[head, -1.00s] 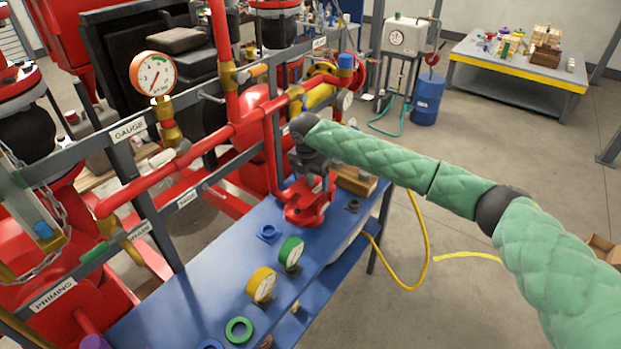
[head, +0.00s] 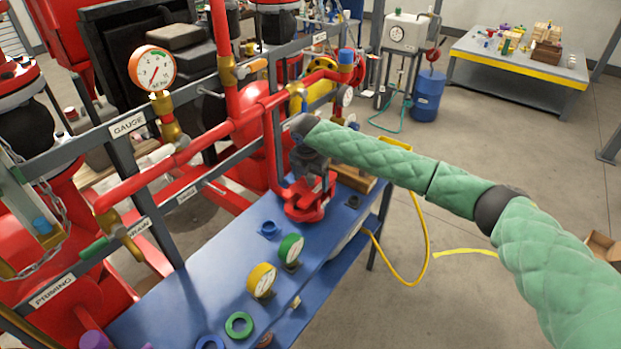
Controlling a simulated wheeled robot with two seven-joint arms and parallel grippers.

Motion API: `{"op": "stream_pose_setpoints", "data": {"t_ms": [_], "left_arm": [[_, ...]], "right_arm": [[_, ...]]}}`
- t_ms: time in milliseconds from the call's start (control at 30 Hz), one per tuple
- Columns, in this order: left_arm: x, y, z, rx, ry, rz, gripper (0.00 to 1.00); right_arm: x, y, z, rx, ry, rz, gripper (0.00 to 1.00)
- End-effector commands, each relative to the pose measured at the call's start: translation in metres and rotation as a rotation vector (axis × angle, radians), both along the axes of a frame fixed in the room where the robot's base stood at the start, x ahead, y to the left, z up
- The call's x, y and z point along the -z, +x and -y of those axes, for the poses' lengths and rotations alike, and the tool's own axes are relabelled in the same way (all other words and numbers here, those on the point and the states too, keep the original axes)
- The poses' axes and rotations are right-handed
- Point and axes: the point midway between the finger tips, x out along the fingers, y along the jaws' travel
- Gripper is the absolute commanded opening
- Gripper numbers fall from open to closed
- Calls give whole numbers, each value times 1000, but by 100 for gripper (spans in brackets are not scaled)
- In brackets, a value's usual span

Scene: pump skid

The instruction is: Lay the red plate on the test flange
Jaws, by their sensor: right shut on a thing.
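My right gripper (head: 309,180) points down over the back part of the blue bench. A red flange-like piece (head: 306,208) is on the bench directly under and around the gripper. I cannot tell how much of this red is the plate and how much is the test flange, or whether the two touch. My left gripper is not in view.
The blue bench (head: 190,305) carries a yellow dial (head: 262,280), a green dial (head: 291,248), a green ring (head: 239,325) and a blue fitting (head: 269,230). Red pipework (head: 255,122) runs close along the left.

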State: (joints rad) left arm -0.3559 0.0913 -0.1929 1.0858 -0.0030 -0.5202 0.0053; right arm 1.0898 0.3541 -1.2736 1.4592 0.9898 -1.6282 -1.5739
Motion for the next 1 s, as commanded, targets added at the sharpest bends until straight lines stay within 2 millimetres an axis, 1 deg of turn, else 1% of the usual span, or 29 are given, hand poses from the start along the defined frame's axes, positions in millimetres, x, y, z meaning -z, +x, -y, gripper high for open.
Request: {"op": "stream_pose_setpoints", "data": {"t_ms": [1000], "left_arm": [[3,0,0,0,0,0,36]], "right_arm": [[13,0,0,0,0,1,42]]}}
